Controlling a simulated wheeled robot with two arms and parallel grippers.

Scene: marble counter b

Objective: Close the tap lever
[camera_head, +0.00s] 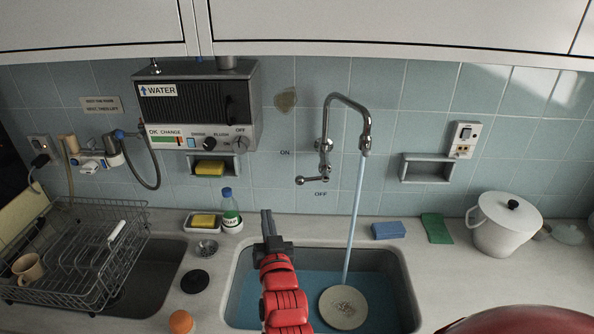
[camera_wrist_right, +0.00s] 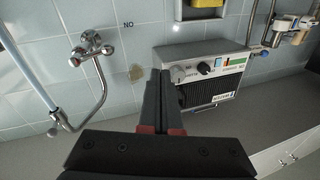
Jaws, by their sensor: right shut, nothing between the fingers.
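The chrome tap (camera_head: 359,105) is mounted on the tiled wall, and a stream of water (camera_head: 355,215) runs from its spout. Its lever (camera_head: 311,180) reaches left from the tap's lower end, between the ON and OFF wall marks. My right gripper (camera_head: 266,216) is shut and empty, below and left of the lever in the picture and apart from it. In the right wrist view, which is upside down, the tap (camera_wrist_right: 100,88) is left of the shut fingers (camera_wrist_right: 160,88); its lever is hard to make out. My left gripper is out of view.
The sink (camera_head: 243,265) holds blue water and a plate (camera_head: 343,307). A soap bottle (camera_head: 230,208) and yellow sponge (camera_head: 204,221) stand left of my right gripper. The water heater (camera_head: 198,108) hangs at the upper left. A white pot (camera_head: 503,225) stands right.

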